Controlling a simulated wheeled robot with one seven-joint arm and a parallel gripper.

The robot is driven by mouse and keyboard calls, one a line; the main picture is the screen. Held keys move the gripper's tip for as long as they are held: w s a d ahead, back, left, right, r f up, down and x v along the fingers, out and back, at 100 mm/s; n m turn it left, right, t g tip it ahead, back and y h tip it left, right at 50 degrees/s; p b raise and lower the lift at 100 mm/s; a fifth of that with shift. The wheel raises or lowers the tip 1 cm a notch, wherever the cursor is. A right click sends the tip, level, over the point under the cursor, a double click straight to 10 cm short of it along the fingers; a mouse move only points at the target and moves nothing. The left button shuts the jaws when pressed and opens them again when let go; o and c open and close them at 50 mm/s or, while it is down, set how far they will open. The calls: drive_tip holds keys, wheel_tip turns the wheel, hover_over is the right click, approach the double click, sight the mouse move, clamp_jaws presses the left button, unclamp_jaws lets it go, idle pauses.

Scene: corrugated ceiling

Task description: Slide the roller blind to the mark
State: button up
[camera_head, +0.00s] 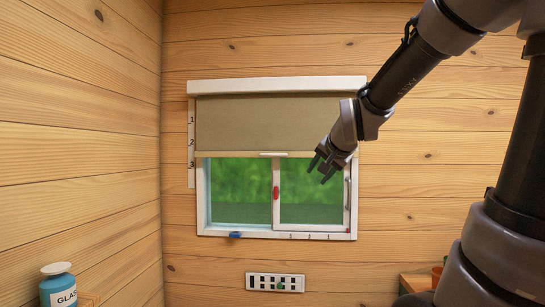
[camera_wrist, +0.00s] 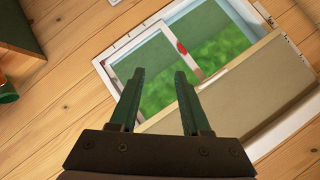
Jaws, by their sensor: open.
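The roller blind (camera_head: 255,123) is a beige sheet pulled partway down over the upper half of the window. Its bottom bar (camera_head: 225,154) has a small pale handle (camera_head: 273,154) at its middle. A white scale strip (camera_head: 191,150) with 1, 2 and 3 stands left of the blind, and the bar is a little above the 3. My gripper (camera_head: 326,166) is open and empty, right of the handle and in front of the right pane. In the wrist view my gripper (camera_wrist: 158,88) has its fingers apart, with the blind (camera_wrist: 240,95) beyond them.
The window frame (camera_head: 352,205) is white, with a red latch (camera_head: 276,193) at the middle and a blue piece (camera_head: 235,235) on the sill. A socket-like panel (camera_head: 275,282) is below. A blue-green bottle (camera_head: 58,285) stands lower left. Wall right of the window is clear.

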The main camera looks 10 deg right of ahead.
drive_tip(key=w+a+r+m+t, duration=0.2)
drive_tip(key=w+m+t, duration=0.2)
drive_tip(key=w, duration=0.9)
drive_tip(key=m+t+y, duration=0.2)
drive_tip(key=m+t, duration=0.1)
drive_tip(key=t, duration=0.1)
approach(274, 155)
drive_tip(key=x, duration=1.1)
drive_tip(key=shift+s+a, duration=0.1)
clamp_jaws()
